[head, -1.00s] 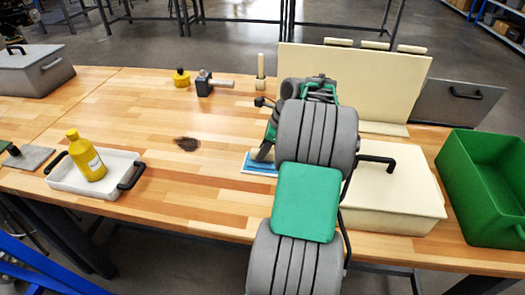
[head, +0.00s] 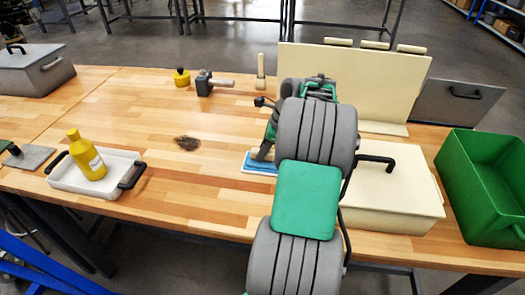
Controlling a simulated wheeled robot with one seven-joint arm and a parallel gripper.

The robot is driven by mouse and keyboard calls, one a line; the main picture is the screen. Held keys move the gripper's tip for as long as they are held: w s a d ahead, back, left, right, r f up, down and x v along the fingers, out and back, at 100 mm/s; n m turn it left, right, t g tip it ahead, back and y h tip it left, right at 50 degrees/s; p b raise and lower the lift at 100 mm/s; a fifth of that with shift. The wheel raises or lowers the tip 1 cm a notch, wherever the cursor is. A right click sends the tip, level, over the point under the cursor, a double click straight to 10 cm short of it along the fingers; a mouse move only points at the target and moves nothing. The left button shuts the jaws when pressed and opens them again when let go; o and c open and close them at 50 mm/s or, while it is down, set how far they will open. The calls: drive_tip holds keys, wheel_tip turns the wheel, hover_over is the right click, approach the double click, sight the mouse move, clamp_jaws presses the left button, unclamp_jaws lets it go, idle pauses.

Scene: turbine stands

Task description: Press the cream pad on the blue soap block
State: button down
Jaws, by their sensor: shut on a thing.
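The blue soap block (head: 262,166) lies on the wooden table on a thin white base, just left of the cream box. My gripper (head: 263,152) reaches down at the block, largely hidden behind my own grey and green arm. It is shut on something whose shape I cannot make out. The cream pad cannot be told apart at the fingers. Whether anything touches the block's top is hidden from this view.
A cream box (head: 388,195) with a black handle and a tall cream panel (head: 350,85) stand close by on the right. A green bin (head: 485,185) is at far right. A white tray (head: 75,180) holds a yellow bottle (head: 85,155). A dark smudge (head: 187,143) marks the clear table middle.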

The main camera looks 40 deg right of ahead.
drive_tip(key=shift+f, duration=0.15)
wheel_tip(320, 180, up, 7)
drive_tip(key=p, duration=1)
drive_tip(key=shift+r, duration=0.2)
drive_tip(key=shift+f, duration=0.1)
